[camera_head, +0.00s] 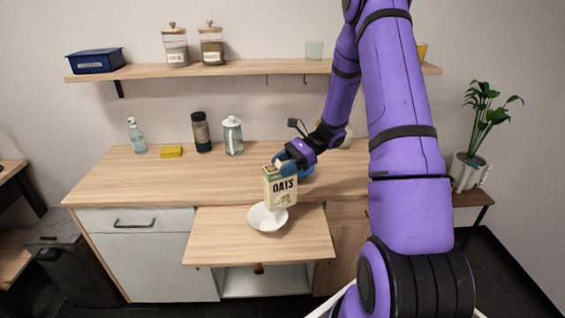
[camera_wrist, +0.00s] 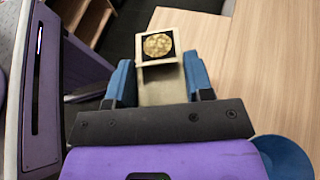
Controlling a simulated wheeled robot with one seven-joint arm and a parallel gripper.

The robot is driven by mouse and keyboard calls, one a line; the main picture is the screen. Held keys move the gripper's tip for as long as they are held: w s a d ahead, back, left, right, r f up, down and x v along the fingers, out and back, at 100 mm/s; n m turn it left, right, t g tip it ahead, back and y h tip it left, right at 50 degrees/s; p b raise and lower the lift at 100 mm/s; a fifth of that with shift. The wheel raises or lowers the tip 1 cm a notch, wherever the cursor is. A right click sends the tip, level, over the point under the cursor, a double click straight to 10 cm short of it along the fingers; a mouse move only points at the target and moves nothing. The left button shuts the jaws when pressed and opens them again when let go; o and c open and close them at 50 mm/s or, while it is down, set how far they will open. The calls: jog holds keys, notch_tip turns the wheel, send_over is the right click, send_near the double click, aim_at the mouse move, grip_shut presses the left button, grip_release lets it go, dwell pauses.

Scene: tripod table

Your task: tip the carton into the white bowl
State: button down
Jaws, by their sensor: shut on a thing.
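The oats carton (camera_head: 281,188) is upright in the head view, just above and behind the white bowl (camera_head: 268,217). The bowl stands on the lower pull-out board and its right part is overlapped by the carton. My gripper (camera_head: 290,163) is shut on the carton near its top. In the wrist view my gripper (camera_wrist: 160,85) has its blue fingers on either side of the carton (camera_wrist: 158,88). The carton's open top shows oats inside. The bowl is not visible in the wrist view.
A blue bowl (camera_head: 306,168) stands on the counter just behind my gripper. The pull-out board (camera_head: 212,246) is clear left of the white bowl.

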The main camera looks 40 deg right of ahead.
jog(key=shift+a+f+h, duration=0.1)
jog(key=shift+f+h, duration=0.45)
jog(key=shift+h, duration=0.05)
